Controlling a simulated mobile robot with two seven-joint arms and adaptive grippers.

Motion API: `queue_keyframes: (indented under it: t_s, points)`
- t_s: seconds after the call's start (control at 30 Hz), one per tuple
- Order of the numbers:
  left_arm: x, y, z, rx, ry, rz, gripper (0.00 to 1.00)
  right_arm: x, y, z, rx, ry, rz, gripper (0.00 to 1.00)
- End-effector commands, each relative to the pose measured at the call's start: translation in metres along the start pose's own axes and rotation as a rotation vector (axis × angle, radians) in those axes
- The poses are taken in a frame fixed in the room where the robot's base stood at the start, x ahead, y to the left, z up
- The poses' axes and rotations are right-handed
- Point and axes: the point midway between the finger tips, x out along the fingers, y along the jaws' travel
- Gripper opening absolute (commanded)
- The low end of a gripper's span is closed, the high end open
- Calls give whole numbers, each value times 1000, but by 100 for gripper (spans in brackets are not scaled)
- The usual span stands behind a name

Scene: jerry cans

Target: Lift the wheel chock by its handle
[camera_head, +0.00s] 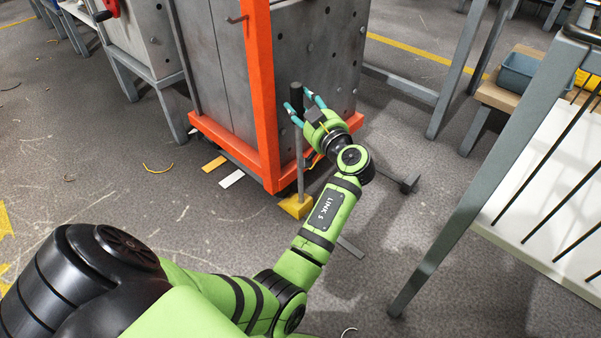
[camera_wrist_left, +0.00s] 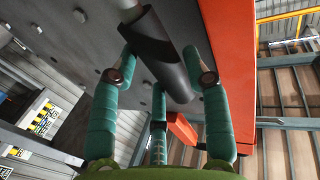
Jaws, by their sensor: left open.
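The wheel chock (camera_head: 295,206) is a yellow block on the floor at the foot of the orange-framed grey cabinet. A thin upright rod (camera_head: 299,160) rises from it to a dark handle grip (camera_head: 296,97). My left gripper (camera_head: 301,101) is at the height of the grip, with its teal fingers open on either side of it. In the left wrist view the dark grip (camera_wrist_left: 158,45) runs between the spread fingers of my left gripper (camera_wrist_left: 160,68). I cannot tell whether any finger touches it. My right gripper is not in view.
The orange frame (camera_head: 262,90) and grey cabinet (camera_head: 320,50) stand right behind the handle. A grey-legged table (camera_head: 545,150) with a white top and dark rods stands at the right. A blue bin (camera_head: 520,72) sits beyond it. Open floor lies at the left.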

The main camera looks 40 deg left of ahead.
Motion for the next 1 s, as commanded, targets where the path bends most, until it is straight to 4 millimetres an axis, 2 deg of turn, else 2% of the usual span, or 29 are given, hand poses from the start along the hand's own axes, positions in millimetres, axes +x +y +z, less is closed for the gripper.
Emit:
queue_keyframes:
  t_s: [0.23, 0.27, 0.3, 0.33, 0.67, 1.0]
  points:
    - [2, -1, 0, 0, -1, -2, 47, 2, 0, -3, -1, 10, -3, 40]
    - [2, -1, 0, 0, -1, -2, 36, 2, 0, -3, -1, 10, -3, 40]
    - [2, -1, 0, 0, 0, -2, 20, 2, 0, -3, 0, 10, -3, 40]
    - [2, -1, 0, 0, 0, -2, 9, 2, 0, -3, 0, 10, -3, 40]
    - [2, 0, -11, -2, 9, -1, 9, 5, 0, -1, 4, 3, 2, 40]
    - [2, 0, -36, -3, 17, -1, 9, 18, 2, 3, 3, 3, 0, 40]
